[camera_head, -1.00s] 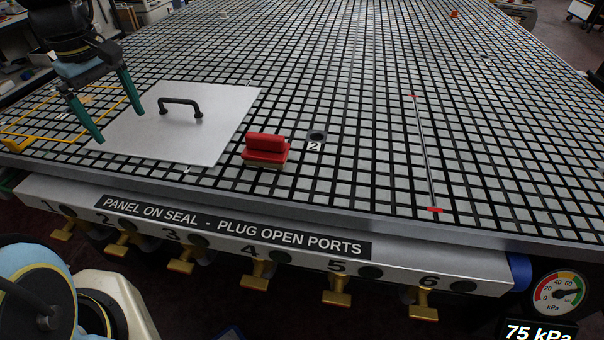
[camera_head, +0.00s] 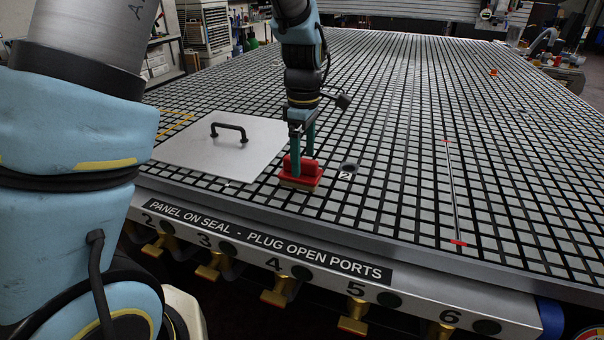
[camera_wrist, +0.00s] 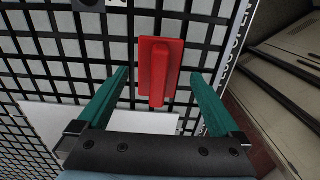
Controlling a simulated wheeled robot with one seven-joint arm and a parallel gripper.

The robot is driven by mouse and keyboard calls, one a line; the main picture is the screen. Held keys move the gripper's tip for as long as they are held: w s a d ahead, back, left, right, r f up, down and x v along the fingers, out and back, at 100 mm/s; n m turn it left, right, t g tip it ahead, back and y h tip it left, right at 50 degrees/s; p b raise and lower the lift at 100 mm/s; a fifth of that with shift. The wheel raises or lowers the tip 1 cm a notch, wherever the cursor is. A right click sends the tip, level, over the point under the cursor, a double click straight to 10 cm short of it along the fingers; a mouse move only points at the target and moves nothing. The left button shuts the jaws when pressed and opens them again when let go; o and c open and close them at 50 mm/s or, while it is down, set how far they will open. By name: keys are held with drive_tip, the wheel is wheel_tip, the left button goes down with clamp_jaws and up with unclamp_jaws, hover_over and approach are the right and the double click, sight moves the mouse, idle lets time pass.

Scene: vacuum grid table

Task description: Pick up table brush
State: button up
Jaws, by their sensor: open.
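The table brush (camera_head: 301,176) is a red block with a raised red grip and a pale underside. It sits on the grid table near its front edge, just right of the grey panel. In the wrist view the brush (camera_wrist: 158,72) lies ahead of and between the two green fingers. My gripper (camera_head: 302,165) is over the brush in the head view, with its fingers pointing down. In the wrist view my gripper (camera_wrist: 160,85) is open, with a clear gap on both sides of the brush's grip. In the head view the fingers partly cover the brush.
The grey panel (camera_head: 190,158) with a black handle (camera_head: 229,129) lies left of the brush. A thin rod with red ends (camera_head: 452,190) lies further right. Yellow valves hang below the front edge.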

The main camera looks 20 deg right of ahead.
drive_tip(key=f, duration=0.2)
drive_tip(key=f+p, duration=0.1)
drive_tip(key=shift+w+a+f, duration=0.25)
drive_tip(key=shift+f, duration=0.7)
drive_tip(key=shift+c, duration=0.4)
drive_tip(key=c, duration=1.3)
drive_tip(key=shift+r, duration=0.15)
wheel_tip(320, 180, up, 10)
drive_tip(key=shift+f+b, duration=0.1)
drive_tip(key=shift+b, duration=0.6)
